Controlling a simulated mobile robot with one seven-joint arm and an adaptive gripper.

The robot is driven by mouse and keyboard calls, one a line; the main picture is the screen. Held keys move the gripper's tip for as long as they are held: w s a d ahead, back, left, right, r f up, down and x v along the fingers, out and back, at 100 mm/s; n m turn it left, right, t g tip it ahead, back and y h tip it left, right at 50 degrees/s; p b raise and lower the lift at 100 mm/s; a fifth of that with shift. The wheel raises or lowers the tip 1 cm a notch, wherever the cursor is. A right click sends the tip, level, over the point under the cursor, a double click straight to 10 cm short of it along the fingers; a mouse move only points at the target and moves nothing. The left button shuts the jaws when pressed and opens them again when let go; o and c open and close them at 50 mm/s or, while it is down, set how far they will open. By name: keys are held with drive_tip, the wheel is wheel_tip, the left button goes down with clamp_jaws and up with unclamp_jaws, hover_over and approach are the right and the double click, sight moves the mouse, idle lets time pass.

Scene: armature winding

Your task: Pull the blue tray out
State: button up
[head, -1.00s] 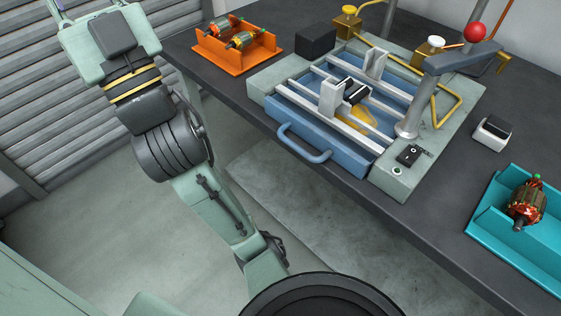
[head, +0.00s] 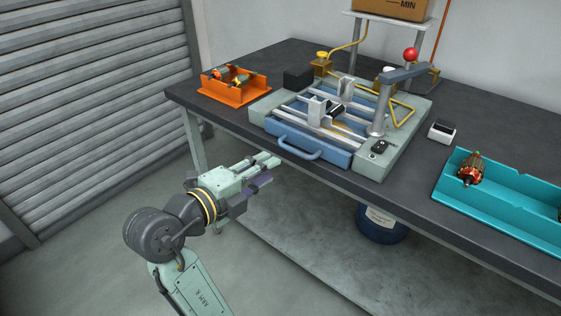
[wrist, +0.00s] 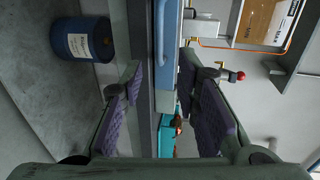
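The blue tray (head: 290,146) sits in the grey-green winding machine (head: 408,136) on the dark table, with its blue loop handle (head: 299,153) at the front edge. In the wrist view the blue handle (wrist: 160,38) shows ahead, between and beyond the fingers. My gripper (head: 268,170) is in front of the table edge, left of and slightly below the handle, apart from it. Its two purple-padded fingers are spread wide and empty in the wrist view (wrist: 165,112).
An orange holder (head: 235,92) with armatures stands at the table's back left. A turquoise tray (head: 510,202) with an armature (head: 470,168) lies at the right. A blue drum (head: 382,224) stands under the table. The floor before the table is clear.

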sight(296, 153)
drive_tip(key=p+x, duration=0.2)
drive_tip(key=x, duration=0.8)
drive_tip(key=shift+w+d+p, duration=0.2)
drive_tip(key=shift+w+p, duration=0.15)
drive_tip(key=shift+p, duration=0.05)
drive_tip(key=shift+c, duration=0.4)
clamp_jaws()
